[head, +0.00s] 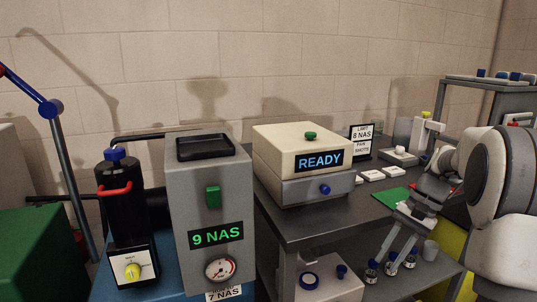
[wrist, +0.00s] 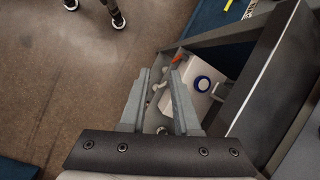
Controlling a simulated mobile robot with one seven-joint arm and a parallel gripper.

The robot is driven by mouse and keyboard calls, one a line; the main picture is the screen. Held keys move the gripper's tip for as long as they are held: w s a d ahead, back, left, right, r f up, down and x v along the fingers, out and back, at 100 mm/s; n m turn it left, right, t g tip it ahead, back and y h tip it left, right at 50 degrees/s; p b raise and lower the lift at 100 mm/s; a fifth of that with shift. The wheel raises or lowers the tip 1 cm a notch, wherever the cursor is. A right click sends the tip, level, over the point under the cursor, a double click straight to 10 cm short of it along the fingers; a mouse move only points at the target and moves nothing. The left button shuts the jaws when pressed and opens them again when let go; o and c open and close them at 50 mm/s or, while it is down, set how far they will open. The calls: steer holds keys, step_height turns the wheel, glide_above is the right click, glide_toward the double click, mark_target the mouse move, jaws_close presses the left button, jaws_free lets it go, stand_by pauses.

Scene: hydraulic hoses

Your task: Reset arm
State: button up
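My gripper (wrist: 164,100) is at the lower middle of the wrist view, pointing down past the edge of a dark bench. Its two grey fingers stand apart with a gap between them, and I see nothing held in the gap. In the head view my white and grey arm comes in from the right, and my gripper (head: 397,240) hangs low in front of the bench (head: 310,228). Small bottles (head: 391,263) show on the lower shelf close by; I cannot tell whether the fingers touch anything.
A beige box marked READY (head: 300,150) stands on the bench. A grey unit reading 9 NAS (head: 213,215) and a black cylinder with a blue cap (head: 120,190) stand left. A white box with a blue ring (head: 325,287) sits low. Open floor (wrist: 60,90) shows left in the wrist view.

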steer(key=s+a+r+n+t+h, duration=0.2)
steer(key=s+a+r+n+h, duration=0.15)
steer(key=s+a+r, duration=0.5)
steer(key=s+a+f+n+t+h, duration=0.1)
steer(key=s+a+n+t, duration=0.15)
steer(key=s, duration=0.35)
steer(key=s+a+f+n+t, duration=0.1)
steer(key=s+a+n+t, duration=0.15)
steer(key=s, duration=0.35)
step_height(320, 180, up, 21)
steer(key=p, duration=2.1)
steer(key=shift+s+d+r, duration=0.2)
steer(key=shift+s+d, duration=0.05)
steer(key=shift+s, duration=0.05)
